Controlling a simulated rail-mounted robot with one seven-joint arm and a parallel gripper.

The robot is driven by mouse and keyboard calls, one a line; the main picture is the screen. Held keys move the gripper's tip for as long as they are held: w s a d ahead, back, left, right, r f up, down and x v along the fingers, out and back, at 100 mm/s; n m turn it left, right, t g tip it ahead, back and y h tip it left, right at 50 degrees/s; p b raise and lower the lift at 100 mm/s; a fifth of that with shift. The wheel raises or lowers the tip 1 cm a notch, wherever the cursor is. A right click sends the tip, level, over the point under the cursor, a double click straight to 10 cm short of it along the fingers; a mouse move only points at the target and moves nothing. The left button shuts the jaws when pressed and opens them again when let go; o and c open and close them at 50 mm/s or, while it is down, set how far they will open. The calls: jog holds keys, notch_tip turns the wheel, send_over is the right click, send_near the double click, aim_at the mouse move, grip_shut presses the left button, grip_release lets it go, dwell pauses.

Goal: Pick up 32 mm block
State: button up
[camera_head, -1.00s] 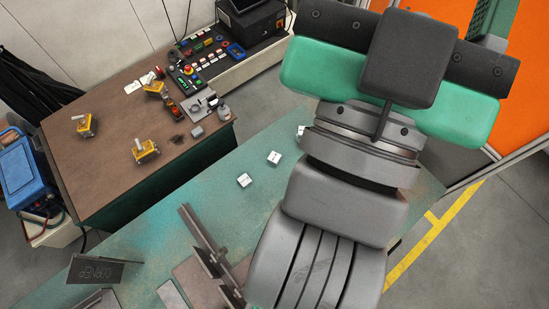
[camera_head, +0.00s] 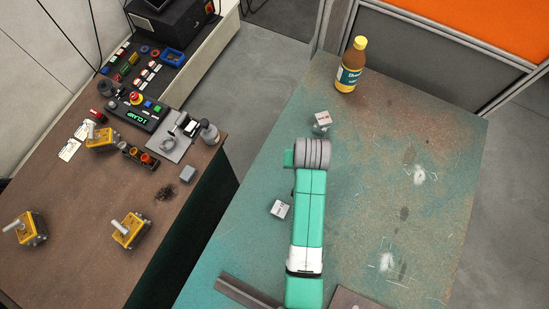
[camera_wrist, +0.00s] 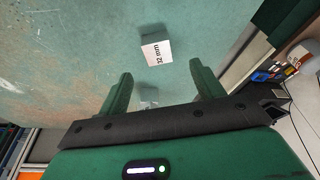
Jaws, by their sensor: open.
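The 32 mm block (camera_wrist: 155,50), a small grey cube with a white printed label, lies on the green bench in the wrist view. It sits beyond my fingertips, roughly centred between them and apart from both. My gripper (camera_wrist: 161,70) is open and empty. A second small grey block (camera_wrist: 148,95) shows between the fingers, partly hidden by the gripper's body. In the head view a labelled block (camera_head: 322,120) lies just behind my wrist and another block (camera_head: 279,209) lies left of my arm. Their labels are too small to read. My fingers are hidden there.
A bottle (camera_head: 350,65) with a yellow cap stands at the back of the green bench (camera_head: 440,140). The bench's right side is largely clear. A steel angle piece (camera_head: 245,292) lies at the front. The brown table (camera_head: 90,220) at left holds yellow fixtures and a control panel.

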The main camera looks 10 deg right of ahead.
jog(key=f, duration=0.2)
jog(key=shift+d+f, duration=0.3)
jog(key=shift+d, duration=0.1)
jog(key=b+x, duration=0.2)
jog(key=x, duration=0.3)
jog(key=shift+w+a+f, duration=0.1)
jog(key=shift+w+f, duration=0.05)
jog(key=shift+w, duration=0.1)
jog(key=c, duration=1.2)
